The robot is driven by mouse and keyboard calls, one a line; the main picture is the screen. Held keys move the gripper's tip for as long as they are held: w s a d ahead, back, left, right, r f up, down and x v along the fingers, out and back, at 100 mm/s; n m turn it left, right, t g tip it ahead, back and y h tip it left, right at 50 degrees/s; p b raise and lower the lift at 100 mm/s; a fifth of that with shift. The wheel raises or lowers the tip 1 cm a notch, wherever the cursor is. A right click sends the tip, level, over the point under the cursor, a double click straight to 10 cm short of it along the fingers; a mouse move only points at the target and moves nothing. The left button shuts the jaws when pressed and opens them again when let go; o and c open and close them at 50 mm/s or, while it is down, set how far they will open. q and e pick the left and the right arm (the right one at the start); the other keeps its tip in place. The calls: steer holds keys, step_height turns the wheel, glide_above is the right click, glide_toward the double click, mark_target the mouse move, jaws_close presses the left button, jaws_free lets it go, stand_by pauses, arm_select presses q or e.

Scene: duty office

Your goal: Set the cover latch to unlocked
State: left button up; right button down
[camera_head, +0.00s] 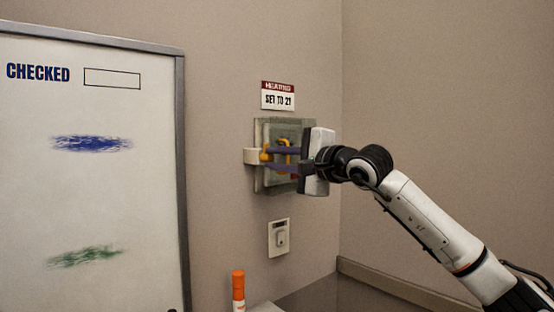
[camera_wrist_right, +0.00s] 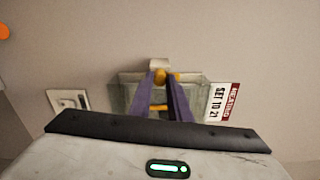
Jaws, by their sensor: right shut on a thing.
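The greenish see-through cover (camera_head: 263,130) is mounted on the wall, and it also shows in the wrist view (camera_wrist_right: 120,97). A cream latch block (camera_head: 250,156) stands at its left edge, with a small yellow latch piece (camera_head: 265,154) beside it. My right gripper (camera_head: 269,158) reaches across the cover from the right. Its purple fingers are shut on the yellow latch piece, which shows between the tips in the wrist view (camera_wrist_right: 160,75). The fingers partly hide the latch, so its lock position cannot be read. My left gripper is not in view.
A yellow curved part (camera_head: 285,143) shows at the cover, behind the fingers. A heating sign (camera_head: 278,96) is above and a wall switch (camera_head: 279,239) below. A whiteboard (camera_head: 110,190) fills the left, and an orange-capped marker (camera_head: 238,284) stands below.

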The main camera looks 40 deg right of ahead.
steer(key=c, duration=1.6)
jaws_free()
steer(key=shift+c, duration=0.2)
steer(key=shift+s+d+f+b, duration=0.1)
steer(key=shift+s+b, duration=0.2)
steer(key=shift+s, duration=0.25)
steer(key=s+b, duration=0.3)
steer(key=s, duration=0.6)
steer(key=shift+s+d, duration=0.15)
steer(key=shift+d, duration=0.15)
